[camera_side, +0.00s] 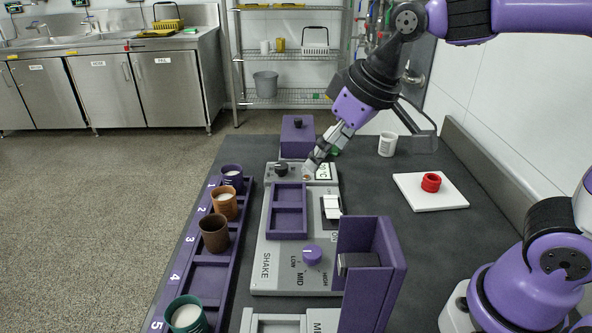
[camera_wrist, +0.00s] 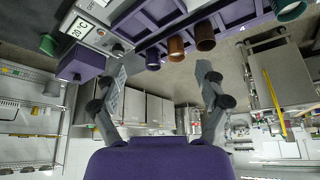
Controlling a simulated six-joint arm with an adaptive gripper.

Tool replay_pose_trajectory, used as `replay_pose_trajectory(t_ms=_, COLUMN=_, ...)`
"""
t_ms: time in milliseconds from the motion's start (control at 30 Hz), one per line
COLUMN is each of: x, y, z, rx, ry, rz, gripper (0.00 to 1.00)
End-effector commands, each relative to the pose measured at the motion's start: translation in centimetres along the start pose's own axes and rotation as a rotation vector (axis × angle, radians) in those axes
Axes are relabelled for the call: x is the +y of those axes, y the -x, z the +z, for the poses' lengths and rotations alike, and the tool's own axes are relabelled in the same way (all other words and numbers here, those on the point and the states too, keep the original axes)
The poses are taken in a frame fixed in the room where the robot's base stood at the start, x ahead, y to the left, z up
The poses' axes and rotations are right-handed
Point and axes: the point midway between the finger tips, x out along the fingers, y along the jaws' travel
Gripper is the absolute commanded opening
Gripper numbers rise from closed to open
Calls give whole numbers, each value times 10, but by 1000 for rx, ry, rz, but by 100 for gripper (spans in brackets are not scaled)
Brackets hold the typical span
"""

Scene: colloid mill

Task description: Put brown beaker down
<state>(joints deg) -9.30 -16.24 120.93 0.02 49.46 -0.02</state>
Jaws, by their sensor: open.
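The dark brown beaker (camera_side: 214,235) stands upright in the purple rack (camera_side: 211,270), beside the number 3. It also shows in the wrist view (camera_wrist: 205,38). An orange-brown beaker (camera_side: 224,204) with pale contents is beside number 2, and a purple beaker (camera_side: 232,177) is beside number 1. A green beaker (camera_side: 186,314) with white contents is near number 5. The place by number 4 is empty. My gripper (camera_side: 310,165) is away from the beakers, over the far end of the grey machine panel. In the wrist view my gripper (camera_wrist: 160,72) has its fingers spread with nothing between them.
The grey panel (camera_side: 258,265) carries a purple tray (camera_side: 287,222), a knob (camera_side: 312,254) and a tall purple housing (camera_side: 398,255). A purple box (camera_side: 298,137) stands behind.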

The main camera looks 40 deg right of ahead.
Motion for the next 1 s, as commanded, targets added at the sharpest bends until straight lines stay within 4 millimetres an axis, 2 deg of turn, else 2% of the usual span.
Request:
replay_pose_trajectory(t_ms=33, x=11, y=11, z=20, rx=17, ry=-36, rz=18, gripper=83)
replay_pose_trajectory(t_ms=100, x=21, y=18, z=44, rx=27, ry=-75, rz=38, gripper=83)
replay_pose_trajectory(t_ms=200, x=28, y=22, z=71, rx=35, ry=-116, rz=58, gripper=83)
replay_pose_trajectory(t_ms=300, x=32, y=22, z=86, rx=40, ry=-138, rz=70, gripper=83)
replay_pose_trajectory(t_ms=433, x=33, y=22, z=92, rx=40, ry=-147, rz=75, gripper=83)
replay_pose_trajectory(t_ms=1000, x=33, y=22, z=91, rx=40, ry=-145, rz=74, gripper=83)
